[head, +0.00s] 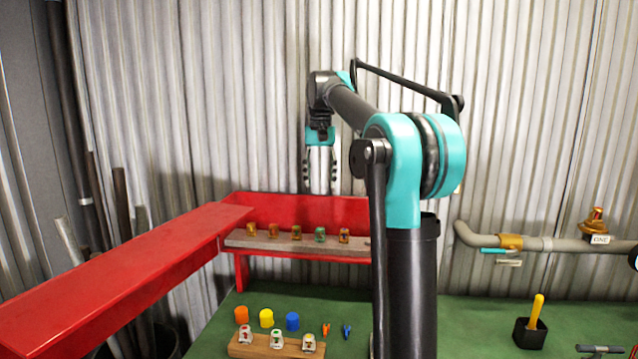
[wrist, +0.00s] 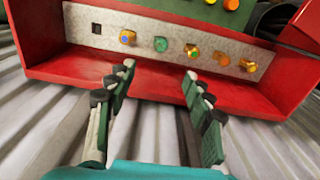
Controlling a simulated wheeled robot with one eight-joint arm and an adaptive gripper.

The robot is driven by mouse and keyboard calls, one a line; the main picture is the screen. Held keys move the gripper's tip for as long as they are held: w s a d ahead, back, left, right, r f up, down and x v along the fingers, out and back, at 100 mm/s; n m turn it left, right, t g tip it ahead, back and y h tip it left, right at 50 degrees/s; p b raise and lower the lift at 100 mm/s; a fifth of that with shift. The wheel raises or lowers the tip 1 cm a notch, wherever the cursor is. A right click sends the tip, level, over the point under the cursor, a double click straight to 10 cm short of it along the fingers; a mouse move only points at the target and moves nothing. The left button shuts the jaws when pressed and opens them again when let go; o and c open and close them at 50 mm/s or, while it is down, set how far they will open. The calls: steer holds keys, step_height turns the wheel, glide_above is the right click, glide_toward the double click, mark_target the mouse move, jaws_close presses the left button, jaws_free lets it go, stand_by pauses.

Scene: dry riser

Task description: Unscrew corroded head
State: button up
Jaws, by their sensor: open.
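My gripper (head: 320,182) is open and empty, pointing down above the red shelf; its spread fingers (wrist: 158,78) also show in the wrist view. A row of small brass-coloured heads stands on a plank on the shelf. One is green (head: 320,234), second from the right of those visible; it shows between and beyond my fingertips in the wrist view (wrist: 160,44). Another brass-orange head (head: 597,220) stands on the wall pipe (head: 570,245) at the right, above a label that seems to read ONE. I cannot tell for sure which head is the corroded one.
A red shelf (head: 150,250) runs along the left. On the green bench stand orange, yellow and blue caps (head: 266,318), a wooden block (head: 275,346) with several small fittings, and a black holder with a yellow handle (head: 536,312). My arm column hides the middle.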

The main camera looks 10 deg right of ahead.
mark_target(320, 228)
step_height(320, 228, down, 17)
steer(key=shift+f, duration=0.1)
stand_by(0.6)
steer(key=shift+c, duration=0.4)
jaws_close()
steer(key=n, duration=0.3)
steer(key=shift+n, duration=1.4)
steer(key=n, duration=0.2)
steer(key=shift+n, duration=0.3)
steer(key=n, duration=0.3)
steer(key=shift+w, duration=0.1)
